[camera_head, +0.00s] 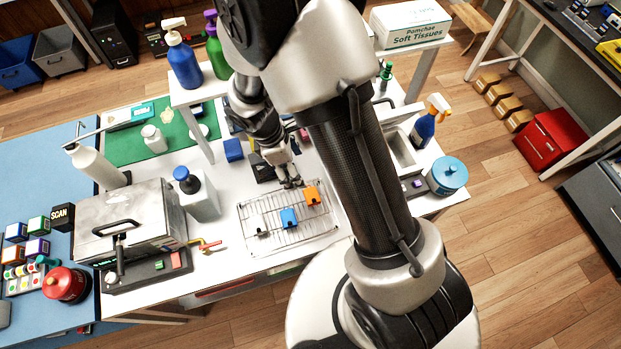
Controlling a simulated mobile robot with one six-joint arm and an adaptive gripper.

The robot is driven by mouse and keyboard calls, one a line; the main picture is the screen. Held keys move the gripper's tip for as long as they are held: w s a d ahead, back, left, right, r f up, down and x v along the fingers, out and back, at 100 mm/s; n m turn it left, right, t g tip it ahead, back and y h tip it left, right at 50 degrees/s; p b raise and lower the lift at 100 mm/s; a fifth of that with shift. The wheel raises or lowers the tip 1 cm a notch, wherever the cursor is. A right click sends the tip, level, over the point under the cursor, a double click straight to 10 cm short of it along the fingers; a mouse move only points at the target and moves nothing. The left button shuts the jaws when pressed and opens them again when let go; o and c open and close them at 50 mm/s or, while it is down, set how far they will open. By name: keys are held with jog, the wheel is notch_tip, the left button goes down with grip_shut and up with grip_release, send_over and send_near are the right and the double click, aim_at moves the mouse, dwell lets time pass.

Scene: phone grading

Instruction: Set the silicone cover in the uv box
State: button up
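Small colored pieces lie on a wire rack (258,213) on the white table: an orange piece (312,196), a blue piece (289,218) and a small black-and-white piece (262,232). I cannot tell which is the silicone cover. My gripper (291,183) points down over the rack's back edge, just left of the orange piece. Its fingertips are too small to show whether they are open or hold anything. A white, open-looking box (400,147) at the right, partly hidden by my arm, may be the uv box; no label is readable.
A blue round tub (447,176) and a spray bottle (425,128) stand at the right. A raised shelf (190,94) with bottles is behind. My arm hides the table's middle right.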

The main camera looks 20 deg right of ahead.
jog(key=b, duration=0.4)
send_over(312, 195)
jog(key=a, duration=0.2)
jog(key=f, duration=1.1)
jog(key=shift+w+d+f, duration=0.2)
jog(key=shift+w+f, duration=0.05)
jog(key=shift+w, duration=0.1)
jog(key=shift+b+x, duration=0.9)
jog(key=shift+x, duration=1.75)
jog(key=shift+s+a, duration=0.15)
jog(key=c, duration=1.1)
jog(key=shift+r, duration=0.1)
notch_tip(312, 195, up, 20)
jog(key=p, duration=0.7)
jog(key=shift+w+f+m+g+y+b, duration=0.6)
jog(key=shift+m+b, duration=1.15)
jog(key=shift+m, duration=0.9)
jog(key=shift+w+f+m+g+y+b, duration=0.25)
jog(key=shift+w+f+m+y+b, duration=0.4)
jog(key=shift+m+b, duration=1.5)
jog(key=shift+w+f+m+g+y+b, duration=0.4)
jog(key=shift+w+f+m+b, duration=0.7)
jog(key=shift+m, duration=2)
